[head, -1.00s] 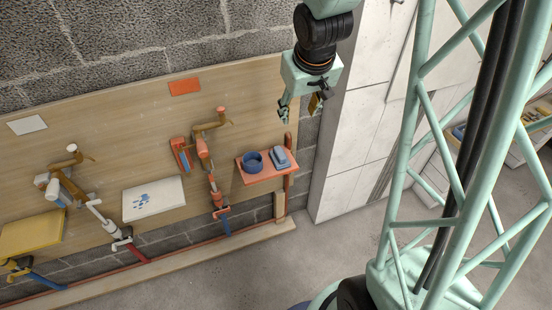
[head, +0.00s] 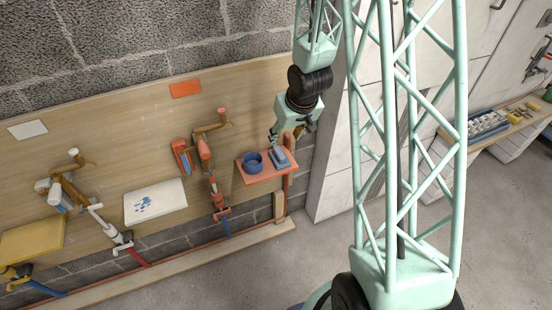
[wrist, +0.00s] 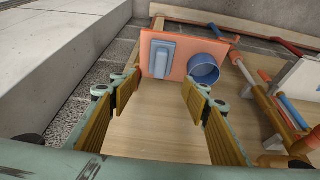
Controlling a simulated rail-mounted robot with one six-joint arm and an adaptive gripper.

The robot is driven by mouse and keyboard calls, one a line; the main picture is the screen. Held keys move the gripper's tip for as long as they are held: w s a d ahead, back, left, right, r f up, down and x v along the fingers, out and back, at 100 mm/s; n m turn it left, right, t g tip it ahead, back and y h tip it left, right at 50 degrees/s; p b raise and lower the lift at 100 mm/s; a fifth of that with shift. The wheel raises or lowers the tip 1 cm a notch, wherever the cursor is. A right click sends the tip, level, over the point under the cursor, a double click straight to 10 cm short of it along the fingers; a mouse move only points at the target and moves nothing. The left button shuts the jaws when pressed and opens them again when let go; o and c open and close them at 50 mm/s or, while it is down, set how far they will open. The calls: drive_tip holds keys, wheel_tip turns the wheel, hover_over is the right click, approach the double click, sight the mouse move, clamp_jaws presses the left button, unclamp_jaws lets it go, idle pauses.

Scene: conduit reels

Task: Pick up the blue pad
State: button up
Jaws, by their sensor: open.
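The blue pad (head: 278,157) lies on a small orange shelf (head: 255,177) fixed to the wooden board, right of a round blue cup (head: 252,162). In the wrist view the blue pad (wrist: 162,60) shows a raised lighter grip on a flat base, with the blue cup (wrist: 204,69) to its right on the orange shelf (wrist: 180,47). My gripper (wrist: 162,90) is open and empty, its two fingers apart with the pad beyond them. In the head view my gripper (head: 286,138) is near the pad, just above it; I cannot tell the exact gap.
Left of the shelf, the wooden board (head: 110,110) carries orange pipework (head: 205,150), a white panel with blue marks (head: 165,196) and a yellow panel (head: 30,238). A pale wall panel (head: 335,180) stands close to the right of the shelf.

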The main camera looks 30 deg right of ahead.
sight(280, 153)
drive_tip(key=shift+w+a+f, duration=0.15)
drive_tip(key=shift+f, duration=0.7)
drive_tip(key=shift+f, duration=0.15)
drive_tip(key=shift+a+b+x, duration=0.2)
drive_tip(key=shift+b+x, duration=0.75)
drive_tip(key=shift+x, duration=3.25)
drive_tip(key=shift+w+d+f, duration=0.1)
drive_tip(key=shift+w+d, duration=0.05)
drive_tip(key=shift+d, duration=0.05)
drive_tip(key=shift+b+x, duration=0.7)
drive_tip(key=shift+x, duration=1.75)
drive_tip(key=c, duration=0.7)
